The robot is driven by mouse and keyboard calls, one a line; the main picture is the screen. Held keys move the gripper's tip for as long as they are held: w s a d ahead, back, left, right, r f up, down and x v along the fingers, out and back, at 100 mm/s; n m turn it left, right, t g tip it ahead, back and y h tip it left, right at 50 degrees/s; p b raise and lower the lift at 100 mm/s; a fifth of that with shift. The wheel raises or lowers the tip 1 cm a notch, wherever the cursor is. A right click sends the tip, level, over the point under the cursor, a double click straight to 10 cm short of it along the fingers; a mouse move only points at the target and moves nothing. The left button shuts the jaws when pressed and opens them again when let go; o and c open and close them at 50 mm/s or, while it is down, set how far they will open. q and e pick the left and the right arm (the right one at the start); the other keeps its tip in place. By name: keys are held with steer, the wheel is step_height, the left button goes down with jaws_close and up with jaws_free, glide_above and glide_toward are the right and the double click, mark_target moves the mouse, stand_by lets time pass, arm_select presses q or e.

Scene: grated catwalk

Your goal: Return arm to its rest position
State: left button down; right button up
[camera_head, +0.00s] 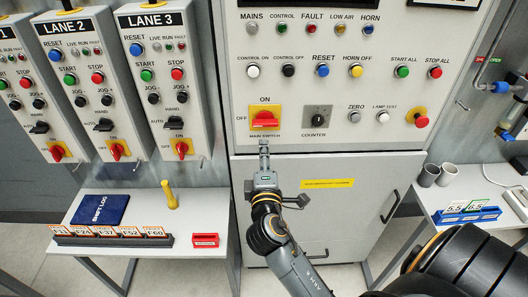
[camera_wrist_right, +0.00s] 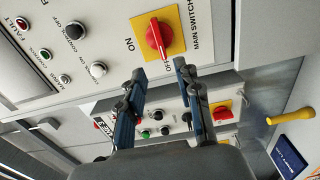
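My right gripper (camera_head: 264,148) is in front of the main control panel, just below the main switch (camera_head: 264,118). In the right wrist view its two fingers (camera_wrist_right: 160,68) are spread apart with nothing between them. The main switch (camera_wrist_right: 158,37) is a red handle on a yellow plate, beyond the fingertips and apart from them. Its handle lies along the line toward the OFF label. My right arm (camera_head: 290,258) reaches up from the bottom of the head view. My left gripper is not in view.
Lane panels (camera_head: 155,80) with buttons stand at left. A right shelf holds two grey cups (camera_head: 429,175) and a blue tray (camera_head: 467,216).

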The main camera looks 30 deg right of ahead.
steer(key=shift+f, duration=0.1)
steer(key=s+a+f+g+y+b, duration=0.1)
steer(key=s+a+f+g+y, duration=0.15)
steer(key=f, duration=1.15)
steer(key=s+a+f+m+g+y+b, duration=0.1)
steer(key=s+a+f+g+y+b, duration=0.15)
steer(key=f, duration=1.05)
steer(key=s+a+f+g+y, duration=0.1)
steer(key=a+f+y, duration=0.15)
steer(key=f, duration=1.15)
steer(key=s+a+f+m+g+y+b, duration=0.2)
steer(key=s+f+m+g+b, duration=0.15)
steer(key=s+f, duration=1.45)
steer(key=s+d+f+m+g, duration=0.1)
steer(key=s+f, duration=0.3)
steer(key=s, duration=0.5)
steer(key=s+d+f+m+g, duration=0.1)
steer(key=s+f+m+g, duration=0.2)
steer(key=s, duration=0.6)
step_height(320, 180, down, 2)
steer(key=shift+s+d+f+m+g+b, duration=0.1)
steer(key=shift+s+d+m+g+b, duration=0.1)
steer(key=shift+s+m+g+b, duration=0.2)
